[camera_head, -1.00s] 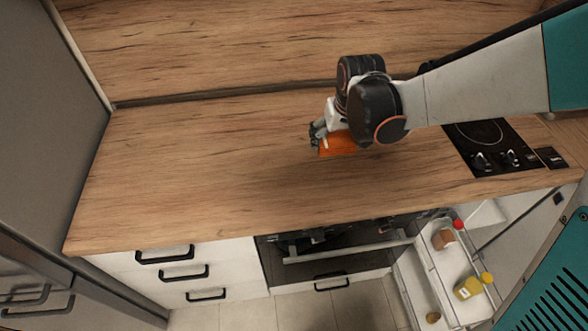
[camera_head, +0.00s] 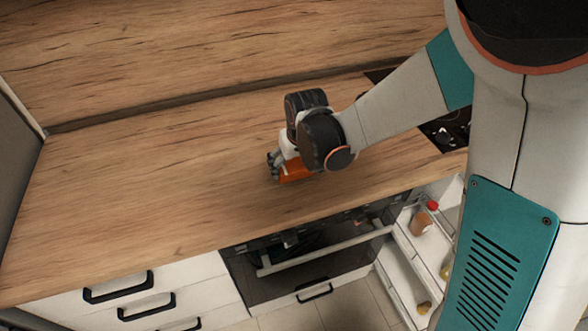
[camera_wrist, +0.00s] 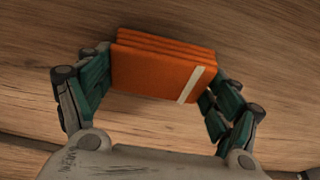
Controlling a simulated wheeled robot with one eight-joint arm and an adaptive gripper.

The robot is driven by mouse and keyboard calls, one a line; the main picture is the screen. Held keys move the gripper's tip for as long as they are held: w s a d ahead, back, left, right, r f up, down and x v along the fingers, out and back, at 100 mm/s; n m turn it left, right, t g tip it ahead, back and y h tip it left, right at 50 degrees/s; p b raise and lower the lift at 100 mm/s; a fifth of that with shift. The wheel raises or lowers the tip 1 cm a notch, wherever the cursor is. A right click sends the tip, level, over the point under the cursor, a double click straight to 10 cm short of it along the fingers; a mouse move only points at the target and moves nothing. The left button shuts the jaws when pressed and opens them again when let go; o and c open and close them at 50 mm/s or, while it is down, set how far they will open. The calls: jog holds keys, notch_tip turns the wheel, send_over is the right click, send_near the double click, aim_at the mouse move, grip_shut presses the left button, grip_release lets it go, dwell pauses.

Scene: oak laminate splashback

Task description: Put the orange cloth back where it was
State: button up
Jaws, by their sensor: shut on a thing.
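The orange cloth (camera_wrist: 150,72) is a folded stack with a pale stripe near one end. In the wrist view it lies between the two fingers of my gripper (camera_wrist: 158,85), which is shut on it from both ends. In the head view the cloth (camera_head: 296,171) shows below my wrist, over the wooden worktop (camera_head: 150,180). My gripper (camera_head: 275,166) is partly hidden there by my wrist. I cannot tell whether the cloth touches the worktop or is held just above it.
The worktop to the left is bare. A hob (camera_head: 447,133) lies to the right, partly behind my arm. Below the front edge are drawers (camera_head: 120,285), an oven (camera_head: 300,260) and an open pull-out rack (camera_head: 405,265) with bottles and jars. A wooden splashback (camera_head: 200,50) stands behind.

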jog(key=shift+f, duration=0.1)
jog(key=shift+f, duration=0.1)
jog(key=shift+f, duration=0.15)
jog(key=o, duration=0.9)
jog(key=shift+c, duration=0.2)
jog(key=p+v, duration=0.8)
jog(key=v, duration=0.4)
jog(key=shift+r, duration=0.25)
jog(key=shift+s, duration=0.1)
